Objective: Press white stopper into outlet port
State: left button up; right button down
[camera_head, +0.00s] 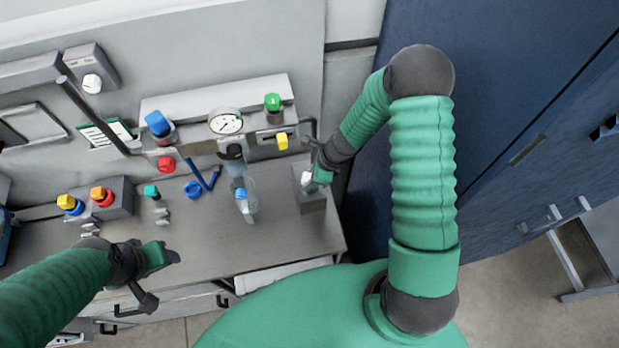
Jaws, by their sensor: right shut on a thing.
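A small white piece, which looks like the white stopper (306,178), shows at the tip of my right gripper (312,169). The gripper is shut on it, just over a grey block (313,202) at the right end of the bench. The gripper's fingers partly cover the stopper, and I cannot tell whether it touches the block. I cannot make out for certain which opening is the outlet port. My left gripper (162,278) is open and empty, low at the left near the bench's front edge.
A panel carries a round gauge (226,123), a green knob (272,102), a blue knob (157,123), a yellow part (282,141) and a red knob (167,164). A clear bottle (246,196) stands left of the grey block. A blue cabinet (520,110) fills the right.

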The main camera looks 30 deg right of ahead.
jog(key=shift+f, duration=0.1)
jog(key=shift+f+b, duration=0.2)
jog(key=shift+b, duration=0.1)
jog(key=shift+r, duration=0.15)
jog(key=shift+s+d+r, duration=0.15)
jog(key=shift+f, duration=0.3)
dwell(0.8)
